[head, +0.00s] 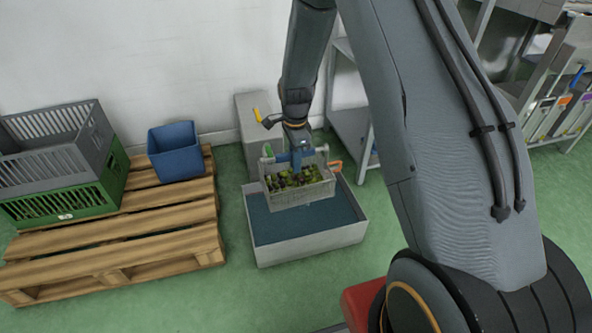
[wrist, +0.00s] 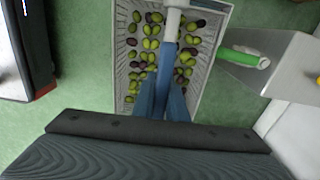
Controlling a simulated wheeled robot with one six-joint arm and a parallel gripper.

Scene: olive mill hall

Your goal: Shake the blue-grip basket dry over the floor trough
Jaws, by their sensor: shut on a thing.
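A light grey mesh basket (head: 298,190) holds green and dark olives and hangs from my gripper (head: 297,158). My gripper is shut on its handle; the blue at the grip blends with the blue fingers. In the wrist view the basket (wrist: 207,62) lies beyond my gripper (wrist: 167,62), with a pale handle post at the top. In the head view the basket appears over a pale rectangular trough (head: 310,244) with a dark blue-green inside. Its height above the trough is hard to tell. The basket hides the trough's back part.
A green grip (wrist: 245,58) and an orange grip (head: 335,166) show near the basket. A grey box (head: 257,125) stands behind the trough. A wooden pallet (head: 110,250) at left bears a blue bin (head: 175,152) and stacked crates (head: 60,150). Shelving (head: 350,130) stands behind at right.

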